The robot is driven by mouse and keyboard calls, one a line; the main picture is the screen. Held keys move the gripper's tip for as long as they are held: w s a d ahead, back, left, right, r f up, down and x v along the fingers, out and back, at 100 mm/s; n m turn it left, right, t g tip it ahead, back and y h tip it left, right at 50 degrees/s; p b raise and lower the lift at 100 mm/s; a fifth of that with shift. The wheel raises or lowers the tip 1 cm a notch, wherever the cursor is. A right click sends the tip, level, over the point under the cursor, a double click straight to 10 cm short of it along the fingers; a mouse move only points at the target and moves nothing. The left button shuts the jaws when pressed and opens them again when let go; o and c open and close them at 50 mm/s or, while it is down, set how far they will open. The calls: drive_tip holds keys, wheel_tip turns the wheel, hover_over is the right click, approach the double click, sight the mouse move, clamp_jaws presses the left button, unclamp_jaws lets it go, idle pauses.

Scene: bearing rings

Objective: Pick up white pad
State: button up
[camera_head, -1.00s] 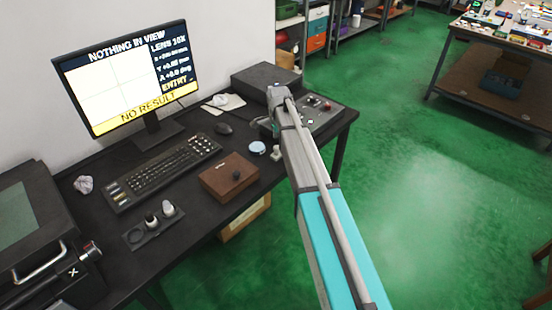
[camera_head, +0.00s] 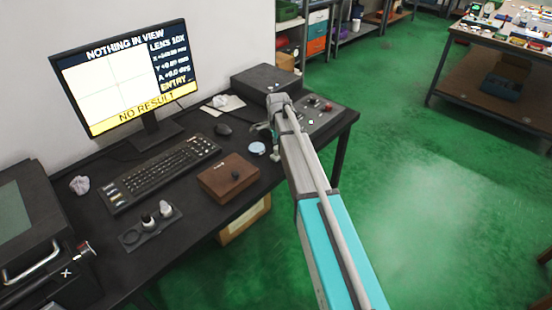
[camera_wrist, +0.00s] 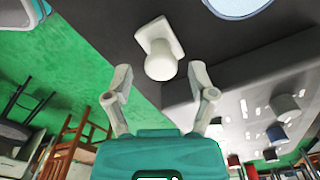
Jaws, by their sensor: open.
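The white pad (camera_wrist: 162,52) shows in the wrist view as a pale rounded knob on a square base, set on the dark desk. In the head view, a small pale shape just below my wrist may be it, but it is too small to be sure. My gripper (camera_wrist: 160,84) is open and empty, with one finger on each side of the pad's rounded end in the picture. I cannot tell how deep the gap to it is. In the head view my gripper (camera_head: 263,130) is over the desk's right part, partly hidden by the arm.
A pale round disc (camera_head: 257,148) lies close by on the desk. A control panel (camera_head: 322,118) is to the right. The desk's front edge (camera_head: 340,133) is close.

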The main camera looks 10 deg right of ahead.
sight(277, 153)
drive_tip(key=shift+f+b, duration=1.1)
drive_tip(key=shift+f, duration=0.35)
clamp_jaws()
